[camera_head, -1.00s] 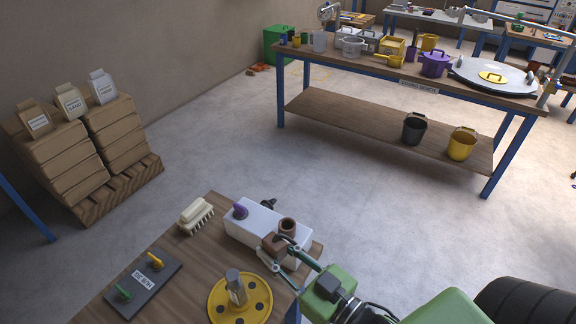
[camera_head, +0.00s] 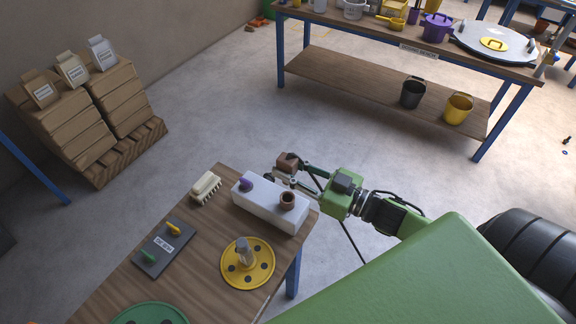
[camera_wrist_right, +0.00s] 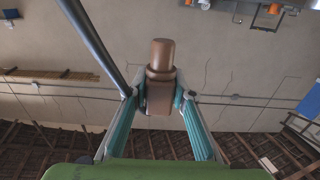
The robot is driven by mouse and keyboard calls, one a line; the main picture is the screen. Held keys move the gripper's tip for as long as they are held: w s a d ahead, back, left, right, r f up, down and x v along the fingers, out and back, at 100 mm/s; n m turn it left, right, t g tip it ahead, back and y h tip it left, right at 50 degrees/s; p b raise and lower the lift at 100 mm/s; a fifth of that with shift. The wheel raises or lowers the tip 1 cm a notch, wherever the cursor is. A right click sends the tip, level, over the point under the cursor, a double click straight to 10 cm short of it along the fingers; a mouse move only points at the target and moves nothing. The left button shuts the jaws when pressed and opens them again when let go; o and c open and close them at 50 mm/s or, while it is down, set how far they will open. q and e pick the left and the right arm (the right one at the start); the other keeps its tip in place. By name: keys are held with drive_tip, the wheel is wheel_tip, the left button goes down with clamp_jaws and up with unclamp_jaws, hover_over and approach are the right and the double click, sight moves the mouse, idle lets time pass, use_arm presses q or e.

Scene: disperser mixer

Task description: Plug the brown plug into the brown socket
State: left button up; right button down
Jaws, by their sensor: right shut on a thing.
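The brown plug (camera_head: 287,161) is held in my right gripper (camera_head: 290,172), which is shut on it beyond the far edge of the white block. In the right wrist view the brown plug (camera_wrist_right: 161,75) sits between both fingers, its round end pointing away from the wrist. The brown socket (camera_head: 288,199) is a round, open-topped ring on the right part of the white block (camera_head: 265,207). It is empty, and the plug is apart from it. A purple piece (camera_head: 246,184) stands at the block's left end. My left gripper is not in view.
On the wooden table (camera_head: 205,245) are a cream brush-like object (camera_head: 206,187), a grey panel with yellow and green handles (camera_head: 163,250), a yellow disc with a grey post (camera_head: 248,266) and a green disc (camera_head: 150,314). A workbench (camera_head: 385,90) stands across open floor.

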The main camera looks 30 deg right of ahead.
drive_tip(key=shift+r+p, duration=0.1)
drive_tip(key=shift+p, duration=0.2)
drive_tip(key=b, duration=0.4)
hover_over(288, 193)
drive_tip(key=s, duration=0.2)
drive_tip(key=shift+w+a+f, duration=0.1)
drive_tip(key=shift+a+f, duration=0.05)
drive_tip(key=shift+f, duration=0.85)
drive_tip(key=shift+w+a+f, duration=0.1)
drive_tip(key=shift+f, duration=0.9)
drive_tip(key=shift+w+a+f, duration=0.1)
drive_tip(key=shift+a+f, duration=0.05)
drive_tip(key=shift+f, duration=0.85)
drive_tip(key=shift+p, duration=0.7)
drive_tip(key=shift+s+f+b, duration=0.1)
drive_tip(key=shift+f+b, duration=1.35)
drive_tip(key=shift+f, duration=0.75)
drive_tip(key=c, duration=1.7)
unclamp_jaws()
